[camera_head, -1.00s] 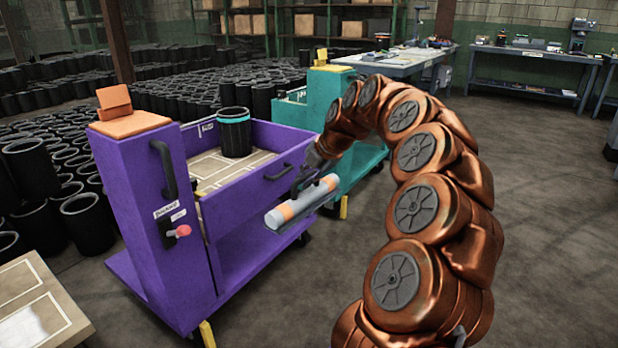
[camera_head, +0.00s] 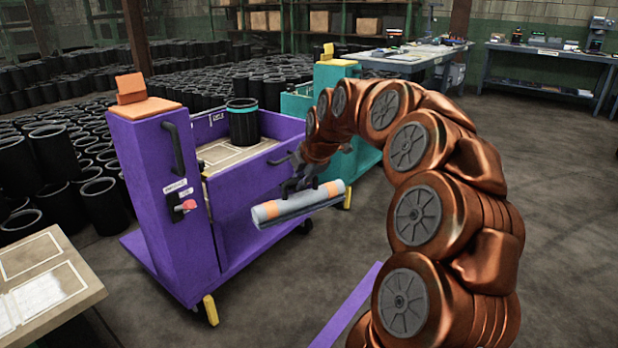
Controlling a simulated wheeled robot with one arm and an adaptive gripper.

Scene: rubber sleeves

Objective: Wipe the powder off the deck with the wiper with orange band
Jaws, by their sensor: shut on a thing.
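My gripper (camera_head: 302,184) is shut on the wiper (camera_head: 297,207), a grey roll-shaped bar with an orange band near each end. The wiper hangs in the air in front of the purple cart, slightly tilted, its right end higher. A tan deck-like board (camera_head: 75,262) with white outlines shows at the lower left, well away from the wiper. A whitish patch (camera_head: 42,297) lies on it; I cannot tell for sure whether it is powder. The fingertips are small and partly hidden by the arm.
The purple cart (camera_head: 160,215) has a tan outlined floor (camera_head: 222,153) and holds a black sleeve with a teal band (camera_head: 242,122). A teal cart (camera_head: 335,80) stands behind. Many black sleeves (camera_head: 60,160) crowd the left. A purple edge (camera_head: 347,305) shows at the bottom. Floor at right is open.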

